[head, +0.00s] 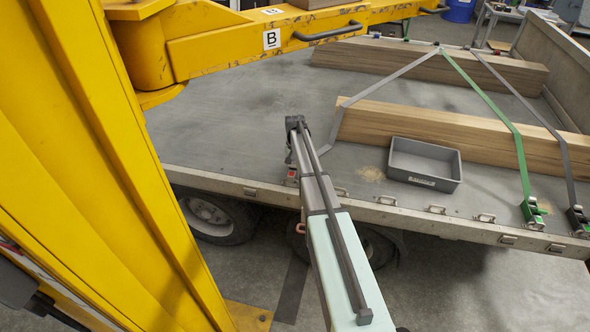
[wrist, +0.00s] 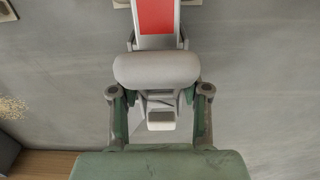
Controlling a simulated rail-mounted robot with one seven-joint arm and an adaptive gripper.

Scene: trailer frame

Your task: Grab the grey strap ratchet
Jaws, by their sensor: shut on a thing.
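The grey strap ratchet (wrist: 157,70) fills the middle of the wrist view. It has a rounded light grey handle, and a red panel (wrist: 155,17) shows beyond it. My gripper (wrist: 158,94) has one finger on each side of the ratchet's lower part and is shut on it. The exact contact is partly hidden under the handle. In the head view my gripper (head: 292,168) is at the trailer's near edge, pointing down. A small bit of red shows beside it; the ratchet is mostly hidden there by my arm.
A grey bin (head: 425,165) stands on the trailer bed (head: 240,120), right of my gripper. Timber beams (head: 460,130) lie behind it under straps. A green ratchet (head: 531,210) and a dark ratchet (head: 577,220) sit at the right edge. A yellow post (head: 100,150) rises at left.

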